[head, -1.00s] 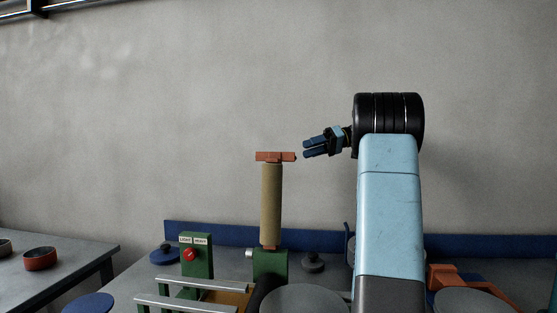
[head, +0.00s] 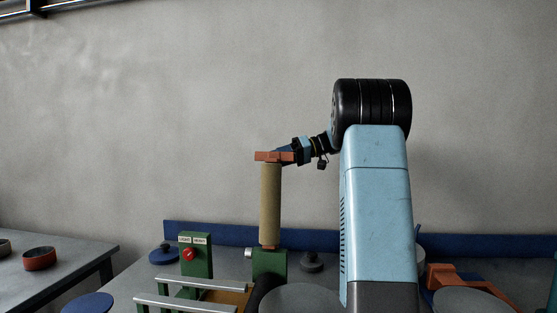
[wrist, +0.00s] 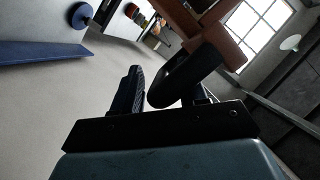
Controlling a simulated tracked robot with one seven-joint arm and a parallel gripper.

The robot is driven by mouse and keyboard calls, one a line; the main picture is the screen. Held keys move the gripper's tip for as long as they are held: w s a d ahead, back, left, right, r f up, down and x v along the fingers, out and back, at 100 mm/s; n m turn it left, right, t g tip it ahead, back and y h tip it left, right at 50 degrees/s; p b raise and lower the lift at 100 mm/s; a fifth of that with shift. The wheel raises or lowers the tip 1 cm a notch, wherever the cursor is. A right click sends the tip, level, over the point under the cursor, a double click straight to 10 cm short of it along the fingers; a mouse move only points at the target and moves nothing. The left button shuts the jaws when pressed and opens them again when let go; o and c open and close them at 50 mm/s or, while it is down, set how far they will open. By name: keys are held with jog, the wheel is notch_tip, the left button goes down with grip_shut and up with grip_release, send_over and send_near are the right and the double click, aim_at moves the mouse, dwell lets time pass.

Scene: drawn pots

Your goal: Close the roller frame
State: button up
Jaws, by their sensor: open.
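The roller frame (head: 269,205) stands upright, a tan roller with an orange bar (head: 274,156) across its top and a green block (head: 270,265) at its foot. My gripper (head: 286,154) is open at the right half of the orange bar, with its fingertips partly hidden behind it. In the wrist view, the orange-brown bar (wrist: 216,36) is just beyond the fingers of my gripper (wrist: 158,88). I cannot tell whether they touch it.
A green post with a red button (head: 189,254) stands left of the roller frame, behind two metal rails (head: 190,303). A blue strip (head: 310,241) runs along the table's back. A side table with a red bowl (head: 40,259) is at left. The air left of the roller is clear.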

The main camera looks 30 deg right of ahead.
jog(key=shift+c, duration=0.4)
grip_shut()
jog(key=shift+a, duration=0.1)
